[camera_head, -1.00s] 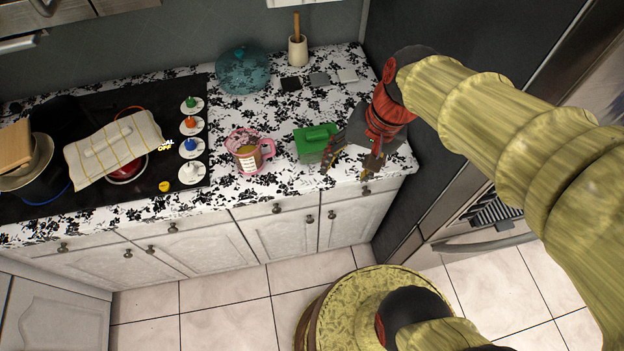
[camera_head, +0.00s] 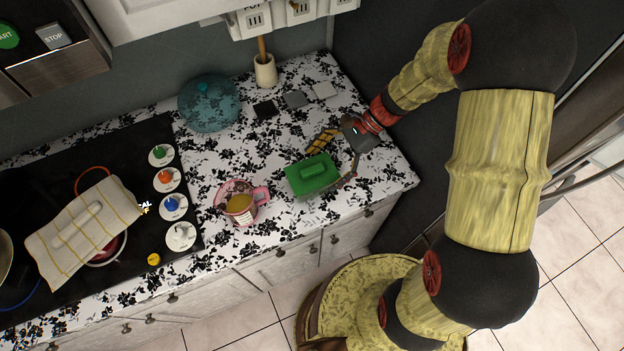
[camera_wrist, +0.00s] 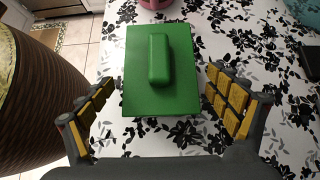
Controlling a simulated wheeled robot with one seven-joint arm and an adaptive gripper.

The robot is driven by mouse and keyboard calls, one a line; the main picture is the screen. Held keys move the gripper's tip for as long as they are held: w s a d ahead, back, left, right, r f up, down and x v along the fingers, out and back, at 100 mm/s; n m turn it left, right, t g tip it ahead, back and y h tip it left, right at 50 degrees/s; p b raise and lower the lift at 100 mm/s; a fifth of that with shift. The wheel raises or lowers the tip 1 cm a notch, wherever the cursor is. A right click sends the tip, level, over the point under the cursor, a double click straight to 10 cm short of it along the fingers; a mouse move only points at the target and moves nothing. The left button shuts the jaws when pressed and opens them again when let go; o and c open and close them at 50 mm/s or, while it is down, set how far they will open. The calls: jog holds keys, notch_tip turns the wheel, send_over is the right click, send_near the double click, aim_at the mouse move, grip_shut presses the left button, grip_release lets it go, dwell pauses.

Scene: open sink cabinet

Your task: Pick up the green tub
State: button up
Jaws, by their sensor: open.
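The green tub (camera_head: 309,177) stands on the patterned counter near its front edge, with a raised green handle on its flat lid. It also shows in the wrist view (camera_wrist: 140,85), between and ahead of my fingers. My gripper (camera_head: 338,158) is open and comes from the right, with one finger behind the tub and the other near its front right corner. In the wrist view my gripper (camera_wrist: 160,105) has its yellow-padded fingers spread wider than the tub, with gaps on both sides. Nothing is held.
A pink measuring cup (camera_head: 240,203) stands just left of the tub. A blue glass lid (camera_head: 209,103), a utensil crock (camera_head: 265,71) and several small square tiles (camera_head: 295,99) lie behind. A stove (camera_head: 120,190) with a towel (camera_head: 84,232) is at the left.

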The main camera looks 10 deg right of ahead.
aim_at(312, 178)
jog(key=b+x, duration=0.1)
jog(key=x, duration=0.4)
jog(key=shift+f, duration=0.15)
jog(key=shift+d, duration=0.1)
jog(key=c, duration=1.6)
